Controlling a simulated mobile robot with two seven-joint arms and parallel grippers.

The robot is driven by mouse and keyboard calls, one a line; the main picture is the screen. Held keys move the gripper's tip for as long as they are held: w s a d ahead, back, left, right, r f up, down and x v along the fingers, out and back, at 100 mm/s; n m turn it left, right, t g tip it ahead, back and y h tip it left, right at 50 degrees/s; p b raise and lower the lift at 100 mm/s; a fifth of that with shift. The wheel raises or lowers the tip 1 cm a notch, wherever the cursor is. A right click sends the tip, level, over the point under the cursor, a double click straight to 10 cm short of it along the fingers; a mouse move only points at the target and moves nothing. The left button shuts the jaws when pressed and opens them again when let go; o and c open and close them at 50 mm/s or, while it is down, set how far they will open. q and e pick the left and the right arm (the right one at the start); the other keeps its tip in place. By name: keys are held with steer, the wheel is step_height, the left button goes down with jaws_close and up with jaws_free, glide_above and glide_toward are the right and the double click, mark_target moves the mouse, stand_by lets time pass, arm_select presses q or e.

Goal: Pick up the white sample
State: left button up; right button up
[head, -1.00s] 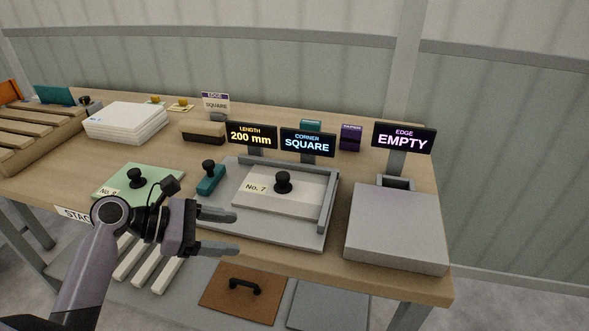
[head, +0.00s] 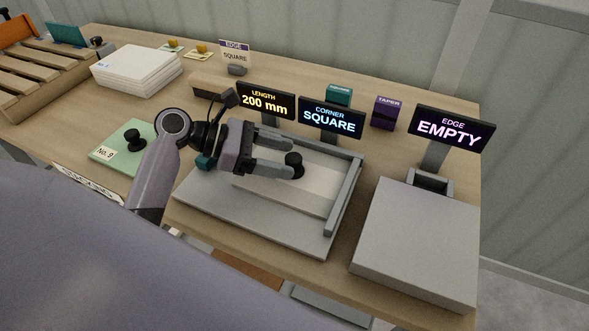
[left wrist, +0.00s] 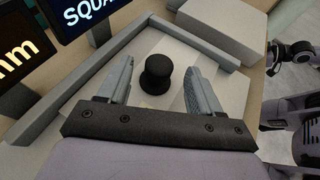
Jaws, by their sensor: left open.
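The white sample (head: 264,187) is a flat pale plate with a black knob (head: 294,163) on top. In the left wrist view the knob (left wrist: 156,74) stands between the two spread fingers (left wrist: 160,66), with a gap on each side. Part of my right arm shows at the right edge of that view; its jaws are unclear.
A grey block station (head: 418,235) with the "EDGE EMPTY" sign (head: 449,130) stands at the right. A green plate (head: 112,150) marked No. 9 lies at the left. White stacked sheets (head: 137,70) and a slatted wooden rack (head: 45,75) are farther back left. The signs stand close behind the fixture.

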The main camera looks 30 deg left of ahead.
mark_target(294, 157)
arm_select(q)
steer(key=x, duration=0.3)
steer(key=shift+w+f, duration=0.1)
steer(key=shift+f, duration=0.1)
steer(key=c, duration=1.1)
jaws_close()
steer(key=shift+r, duration=0.15)
